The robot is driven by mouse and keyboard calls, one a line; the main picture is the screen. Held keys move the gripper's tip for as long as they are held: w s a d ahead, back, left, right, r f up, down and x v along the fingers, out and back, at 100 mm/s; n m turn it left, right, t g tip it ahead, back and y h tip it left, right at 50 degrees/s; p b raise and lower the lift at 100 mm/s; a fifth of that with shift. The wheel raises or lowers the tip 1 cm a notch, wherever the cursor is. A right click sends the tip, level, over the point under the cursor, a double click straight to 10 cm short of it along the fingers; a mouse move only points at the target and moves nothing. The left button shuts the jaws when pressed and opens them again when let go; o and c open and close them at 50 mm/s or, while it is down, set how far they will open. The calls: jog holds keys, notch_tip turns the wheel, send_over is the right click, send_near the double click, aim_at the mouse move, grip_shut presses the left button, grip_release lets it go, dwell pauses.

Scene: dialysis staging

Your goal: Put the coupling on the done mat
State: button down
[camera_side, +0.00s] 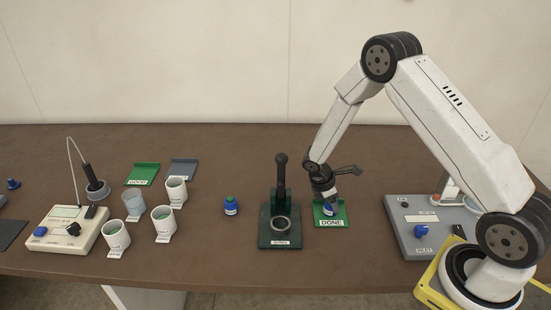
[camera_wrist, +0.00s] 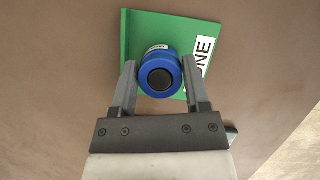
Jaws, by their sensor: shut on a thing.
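The coupling (camera_wrist: 160,73) is a blue round piece with a dark centre and a white label on its side. In the wrist view my gripper (camera_wrist: 159,80) has a finger on each side of it and is shut on it. The done mat (camera_wrist: 138,30) is green with a white DONE label, and lies behind the coupling in that view. In the side view the done mat (camera_side: 340,217) lies right of the middle, with my gripper (camera_side: 329,204) over it. The coupling (camera_side: 329,210) shows low between the fingers; I cannot tell whether it touches the mat.
A dark green press (camera_side: 280,240) stands just left of the mat. A grey unit (camera_side: 407,244) with a blue knob is on the right. Brown table (camera_side: 215,265) in front is clear.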

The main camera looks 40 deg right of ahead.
jog(key=shift+f, duration=0.1)
jog(key=shift+c, duration=0.3)
grip_release()
jog(key=shift+r, duration=0.2)
jog(key=v, duration=1.2)
jog(key=shift+a, duration=0.1)
jog(key=s+a+r+m+t+y, duration=0.2)
jog(key=s+a+r+m, duration=0.1)
jog(key=s+m, duration=0.3)
jog(key=s+a+r+m+t+y, duration=0.1)
jog(key=s+a+r+m+t, duration=0.1)
jog(key=s+a+m, duration=0.3)
jog(key=shift+s+a+r+m+t+y, duration=0.45)
jog(key=shift+s+r, duration=0.35)
jog(key=shift+s, duration=0.4)
